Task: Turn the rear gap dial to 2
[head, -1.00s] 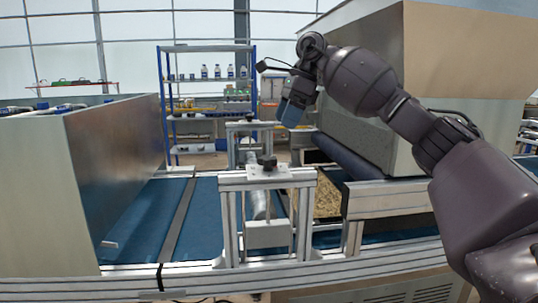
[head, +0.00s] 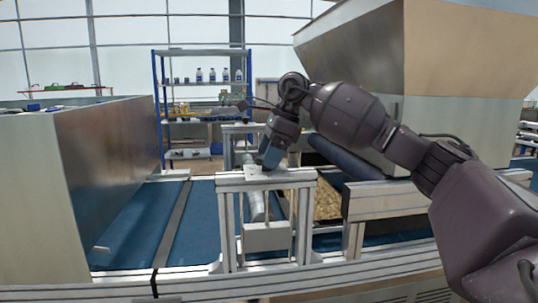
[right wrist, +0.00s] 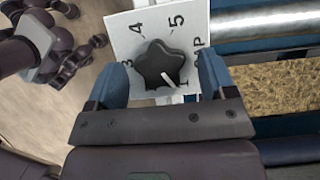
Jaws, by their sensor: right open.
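A black star-shaped knob (right wrist: 161,65) with a white pointer sits on a white dial plate (right wrist: 120,32) in the right wrist view. The plate shows 3, 4, 5 and part of the word GAP. The pointer aims to the lower right, near a partly hidden mark that looks like 1. My right gripper (right wrist: 160,82) is open, with one blue finger on each side of the knob and gaps visible. In the head view the right gripper (head: 267,160) points down over the top of the near metal frame (head: 227,183), and hides the knob there. My left gripper is not in view.
A second frame (head: 229,130) stands farther back; no dial shows on it. A blue belt (head: 200,225) runs under the near frame. A large hopper (head: 450,60) stands right and a metal box (head: 110,150) left. A shelf rack (head: 158,100) is behind.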

